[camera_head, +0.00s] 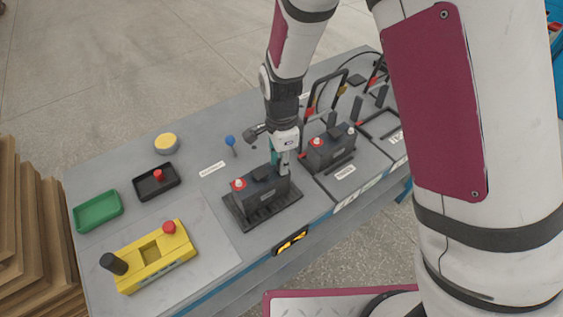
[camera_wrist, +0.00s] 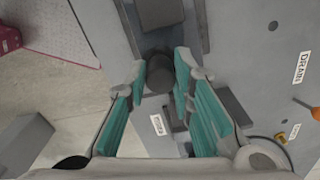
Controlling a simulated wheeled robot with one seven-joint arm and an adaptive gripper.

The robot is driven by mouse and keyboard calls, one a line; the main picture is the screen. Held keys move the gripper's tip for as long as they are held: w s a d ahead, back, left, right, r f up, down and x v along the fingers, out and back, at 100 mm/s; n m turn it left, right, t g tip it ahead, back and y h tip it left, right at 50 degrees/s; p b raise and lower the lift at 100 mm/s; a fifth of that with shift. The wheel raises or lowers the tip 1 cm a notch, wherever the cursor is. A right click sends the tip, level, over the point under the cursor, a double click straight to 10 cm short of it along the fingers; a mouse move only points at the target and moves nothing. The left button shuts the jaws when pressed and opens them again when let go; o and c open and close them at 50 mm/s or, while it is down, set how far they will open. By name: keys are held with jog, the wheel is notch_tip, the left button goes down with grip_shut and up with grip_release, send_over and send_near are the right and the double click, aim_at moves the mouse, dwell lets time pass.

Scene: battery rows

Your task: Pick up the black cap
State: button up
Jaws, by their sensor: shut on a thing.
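My gripper (camera_head: 283,170) reaches down at the right end of the front dark battery (camera_head: 262,190). In the wrist view, its teal-padded fingers (camera_wrist: 160,78) are shut on a dark round cap, the black cap (camera_wrist: 160,71). The cap sits between the fingertips. In the head view the fingers hide the cap. I cannot tell whether it still touches the battery's terminal. A red cap (camera_head: 238,184) is on the battery's left end.
A second battery (camera_head: 330,148) stands close behind on the right, with upright black frames beyond it. A black tray (camera_head: 143,190) with a red piece, a green tray (camera_head: 98,211) and a yellow device (camera_head: 140,270) with a black post are on the left. Grey bench surface is free between them.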

jog(key=shift+r, duration=0.5)
jog(key=shift+s+d+r, duration=0.1)
jog(key=shift+s+r, duration=0.1)
jog(key=shift+r, duration=0.25)
jog(key=shift+s+d+r, duration=0.1)
jog(key=shift+s+r, duration=0.1)
jog(key=shift+r, duration=0.25)
jog(key=s+d, duration=0.3)
jog(key=s, duration=0.4)
jog(key=s+d+r, duration=0.1)
jog(key=s+d, duration=0.2)
jog(key=s, duration=0.4)
jog(key=shift+r+p, duration=0.2)
jog(key=shift+p, duration=0.1)
jog(key=shift+o, duration=0.4)
grip_shut()
jog(key=shift+r+p, duration=0.75)
jog(key=shift+p, duration=0.1)
jog(key=shift+r+p, duration=1.9)
jog(key=shift+r, duration=0.35)
